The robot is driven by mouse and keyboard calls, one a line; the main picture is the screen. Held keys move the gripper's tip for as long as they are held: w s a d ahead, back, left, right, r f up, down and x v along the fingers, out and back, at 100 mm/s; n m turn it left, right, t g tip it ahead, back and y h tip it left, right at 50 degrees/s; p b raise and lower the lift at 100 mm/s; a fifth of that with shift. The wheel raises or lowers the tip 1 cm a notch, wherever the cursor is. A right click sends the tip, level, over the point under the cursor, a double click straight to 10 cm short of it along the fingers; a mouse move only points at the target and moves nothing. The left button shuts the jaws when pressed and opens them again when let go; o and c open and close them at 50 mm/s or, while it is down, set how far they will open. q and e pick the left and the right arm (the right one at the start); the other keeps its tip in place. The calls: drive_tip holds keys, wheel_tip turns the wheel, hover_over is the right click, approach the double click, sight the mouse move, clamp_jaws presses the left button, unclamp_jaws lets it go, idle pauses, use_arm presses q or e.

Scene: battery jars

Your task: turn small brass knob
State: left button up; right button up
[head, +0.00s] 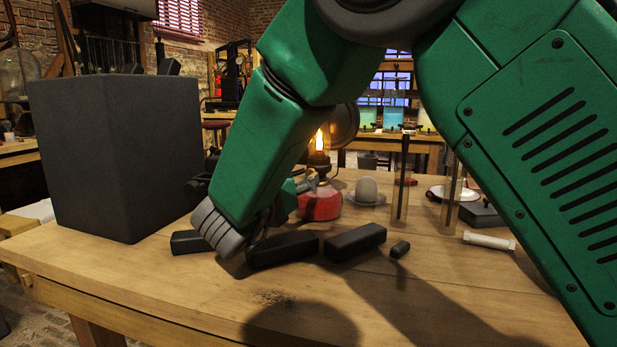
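An oil lamp with a red base (320,204) stands on the table, its flame lit behind a glass chimney. I cannot make out a small brass knob; the lamp's burner is partly covered by my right arm. My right forearm comes down from the upper right and bends at a grey ribbed wrist low over the table. Beyond the wrist, my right gripper (306,184) reaches toward the lamp's burner, just above the red base. Its fingers are small and mostly hidden, so their opening and any contact are unclear. My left gripper is not in view.
Black bars (355,242) lie in a row in front of the lamp, with a small black cylinder (400,249) at their right. A large dark box (115,155) stands at left. A white egg-shaped object (366,190) and glass tubes (401,190) stand right of the lamp. The front table is clear.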

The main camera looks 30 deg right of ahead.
sight(309, 174)
drive_tip(key=x, duration=0.3)
drive_tip(key=shift+w+d, duration=0.2)
drive_tip(key=shift+d, duration=0.05)
drive_tip(key=shift+w+d+p, duration=0.2)
drive_tip(key=shift+d+p, duration=0.1)
drive_tip(key=shift+d, duration=0.25)
drive_tip(key=shift+a, duration=0.1)
clamp_jaws()
drive_tip(key=shift+n, duration=0.3)
